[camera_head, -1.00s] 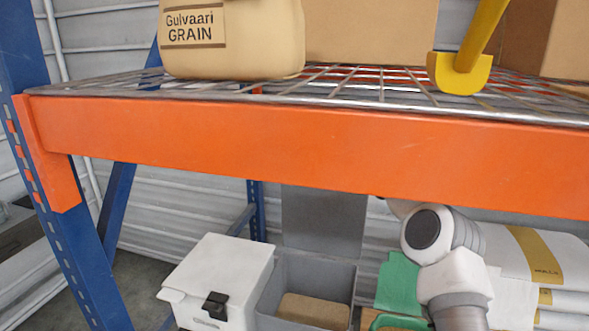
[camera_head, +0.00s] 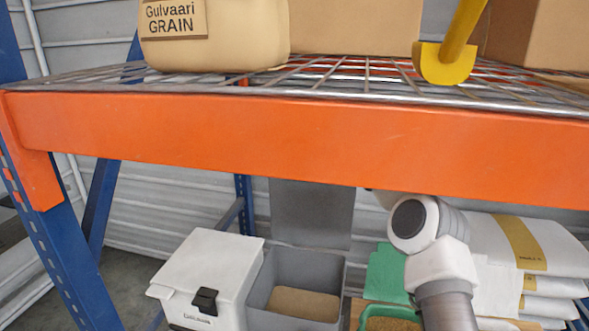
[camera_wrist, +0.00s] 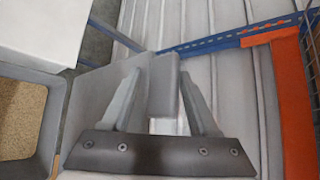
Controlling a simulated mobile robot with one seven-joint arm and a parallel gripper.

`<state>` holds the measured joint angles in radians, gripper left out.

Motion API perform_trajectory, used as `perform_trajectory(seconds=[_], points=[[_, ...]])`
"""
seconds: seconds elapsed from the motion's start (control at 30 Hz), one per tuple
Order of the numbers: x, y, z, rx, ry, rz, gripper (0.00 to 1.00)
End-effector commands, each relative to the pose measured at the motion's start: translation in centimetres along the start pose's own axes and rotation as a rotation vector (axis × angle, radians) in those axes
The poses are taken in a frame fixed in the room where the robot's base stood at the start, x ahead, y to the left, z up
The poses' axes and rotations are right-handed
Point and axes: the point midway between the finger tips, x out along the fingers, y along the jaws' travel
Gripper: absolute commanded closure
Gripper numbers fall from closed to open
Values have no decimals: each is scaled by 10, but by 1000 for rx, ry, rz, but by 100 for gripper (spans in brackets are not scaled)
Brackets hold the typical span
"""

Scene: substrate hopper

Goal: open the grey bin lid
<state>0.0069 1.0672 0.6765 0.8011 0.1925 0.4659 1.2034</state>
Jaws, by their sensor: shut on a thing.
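The grey bin (camera_head: 258,292) stands on the lower level, with its top open and tan substrate (camera_head: 302,304) inside. Its grey lid (camera_head: 312,212) stands upright behind the opening; its upper part is hidden by the orange beam. In the wrist view, the bin (camera_wrist: 52,125) is at the left and the lid's grey panel (camera_wrist: 95,100) is beside the fingers. My gripper (camera_wrist: 165,85) is shut on a grey block, which looks like the lid's handle (camera_wrist: 163,90). In the head view the fingers are hidden behind the beam.
An orange beam (camera_head: 300,140) and wire shelf cross above the bin. A white bin (camera_head: 210,275) with a black latch stands left of it. A green container (camera_head: 390,318) and stacked white sacks (camera_head: 515,245) are right. A blue post (camera_head: 60,240) stands left.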

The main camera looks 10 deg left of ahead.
Motion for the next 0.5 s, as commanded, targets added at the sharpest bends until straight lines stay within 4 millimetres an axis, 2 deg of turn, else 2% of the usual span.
perform_trajectory(seconds=[0.13, 0.3, 0.5], points=[[-9, 5, -5, -1, 4, 2, 52], [-31, 5, -8, -4, 9, -3, 52], [-49, 14, -11, -3, 5, -3, 52]])
